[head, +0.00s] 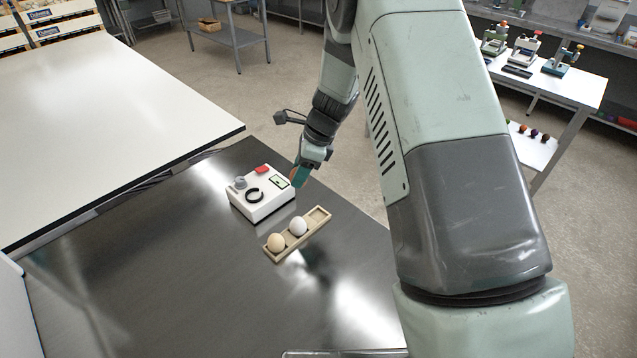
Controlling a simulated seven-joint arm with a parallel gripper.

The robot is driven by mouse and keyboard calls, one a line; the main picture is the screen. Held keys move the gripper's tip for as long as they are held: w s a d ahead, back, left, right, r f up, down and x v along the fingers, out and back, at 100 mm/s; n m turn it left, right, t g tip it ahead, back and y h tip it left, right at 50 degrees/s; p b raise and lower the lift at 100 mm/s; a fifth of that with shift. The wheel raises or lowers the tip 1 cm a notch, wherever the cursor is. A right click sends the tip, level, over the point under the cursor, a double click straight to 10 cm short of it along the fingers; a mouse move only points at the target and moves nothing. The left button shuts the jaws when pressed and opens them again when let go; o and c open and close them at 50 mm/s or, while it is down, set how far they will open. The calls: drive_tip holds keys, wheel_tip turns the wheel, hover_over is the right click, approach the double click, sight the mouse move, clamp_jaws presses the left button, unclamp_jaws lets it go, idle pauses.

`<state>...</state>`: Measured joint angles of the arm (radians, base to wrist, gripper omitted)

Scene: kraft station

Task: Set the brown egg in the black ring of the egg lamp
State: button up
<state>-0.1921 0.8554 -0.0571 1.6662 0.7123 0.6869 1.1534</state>
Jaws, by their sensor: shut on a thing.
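The egg lamp (264,208) is a white box on the dark metal table, with a black ring (254,195) on its top. The ring is empty. My gripper (299,177) is at the lamp's far right edge, above the table, to the right of the ring. It is shut on the brown egg (293,173), of which only a small reddish-brown patch shows beside the green fingers. The rest of the egg is hidden.
A wooden egg tray (284,253) in front of the lamp holds a cream egg (276,242) and a white egg (298,226); its far right hollow is empty. The lamp's top also carries a grey knob (239,183), a red part (263,169) and a small display (279,182). The table's left is clear.

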drive_tip(key=w+a+r, duration=0.1)
drive_tip(key=a, duration=1.1)
drive_tip(key=shift+w+a+f, duration=0.1)
drive_tip(key=shift+f, duration=2.5)
drive_tip(key=shift+f, duration=0.7)
drive_tip(key=o, duration=0.9)
wheel_tip(320, 180, up, 8)
